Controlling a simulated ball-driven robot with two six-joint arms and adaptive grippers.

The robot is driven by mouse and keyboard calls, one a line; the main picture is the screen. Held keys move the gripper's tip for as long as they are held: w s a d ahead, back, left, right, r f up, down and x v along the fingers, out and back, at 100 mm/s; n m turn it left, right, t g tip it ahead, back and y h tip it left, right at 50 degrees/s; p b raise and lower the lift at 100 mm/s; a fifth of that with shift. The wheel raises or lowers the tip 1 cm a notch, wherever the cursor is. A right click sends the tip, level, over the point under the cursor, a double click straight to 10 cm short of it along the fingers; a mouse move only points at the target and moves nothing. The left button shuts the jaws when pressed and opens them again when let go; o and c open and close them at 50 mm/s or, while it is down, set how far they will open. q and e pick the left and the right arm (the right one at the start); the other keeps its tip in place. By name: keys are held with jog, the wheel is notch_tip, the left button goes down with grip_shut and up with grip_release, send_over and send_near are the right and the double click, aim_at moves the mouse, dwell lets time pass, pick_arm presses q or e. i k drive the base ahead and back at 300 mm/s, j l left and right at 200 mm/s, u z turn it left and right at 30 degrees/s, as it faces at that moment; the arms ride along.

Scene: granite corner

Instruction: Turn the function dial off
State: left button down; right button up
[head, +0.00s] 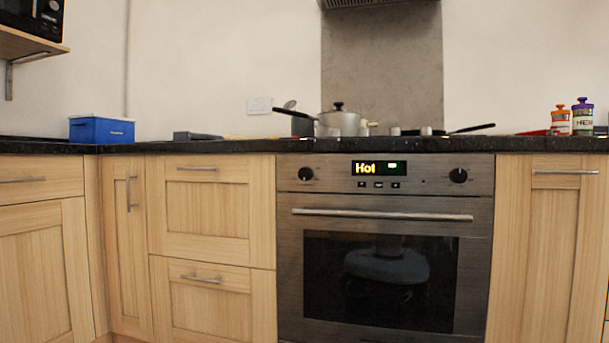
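The oven (385,250) is built into the cabinets right of centre, with its door shut. Its control panel has two round black dials, a left one (305,173) and a right one (458,175). Which one is the function dial cannot be told, as their markings are too small to read. Neither of my grippers is in view.
The dark worktop (230,146) runs above the oven. On it are a blue box (102,130), a lidded pot (340,122), a pan (472,128) and two bottles (582,117). The oven handle (382,214) sticks out below the panel. Nothing blocks the oven front.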

aim_at(306, 173)
jog(key=i+j, duration=0.2)
jog(key=j, duration=0.2)
jog(key=i+j, duration=0.2)
jog(key=j, duration=0.2)
jog(key=i+j, duration=0.2)
jog(key=j, duration=0.2)
jog(key=i+j, duration=0.2)
jog(key=j, duration=0.2)
